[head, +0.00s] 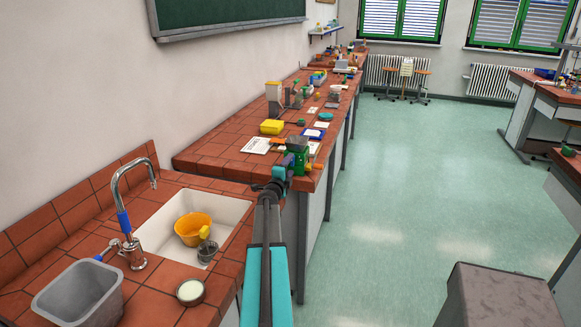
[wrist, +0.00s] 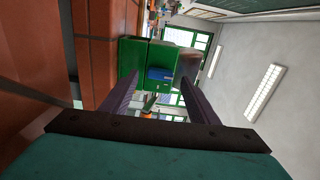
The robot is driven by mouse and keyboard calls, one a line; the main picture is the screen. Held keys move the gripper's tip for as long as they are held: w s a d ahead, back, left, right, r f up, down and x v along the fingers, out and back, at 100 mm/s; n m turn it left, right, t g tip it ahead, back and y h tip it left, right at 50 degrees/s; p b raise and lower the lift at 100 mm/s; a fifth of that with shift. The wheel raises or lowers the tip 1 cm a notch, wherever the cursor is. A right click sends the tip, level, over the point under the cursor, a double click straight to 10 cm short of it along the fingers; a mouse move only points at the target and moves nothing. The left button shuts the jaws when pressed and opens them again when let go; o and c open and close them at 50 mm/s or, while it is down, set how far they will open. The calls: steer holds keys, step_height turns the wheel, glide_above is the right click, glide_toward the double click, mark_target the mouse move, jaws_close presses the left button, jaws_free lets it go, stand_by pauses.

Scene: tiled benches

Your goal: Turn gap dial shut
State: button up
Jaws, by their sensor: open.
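My gripper (wrist: 159,80) is open and points at the device, with nothing held. In the head view my gripper (head: 287,162) is beside the device's left side and partly overlaps it. Contact cannot be told.
A sink (head: 163,238) with a yellow vessel (head: 192,228) is at the left front. A grey bin (head: 80,290) stands beside it.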

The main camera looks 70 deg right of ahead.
steer(key=shift+s+a+b, duration=0.2)
steer(key=shift+a+b, duration=0.35)
steer(key=shift+a, duration=2.35)
steer(key=shift+s+a+b, duration=0.15)
steer(key=shift+a+b, duration=0.35)
steer(key=shift+a, duration=2.35)
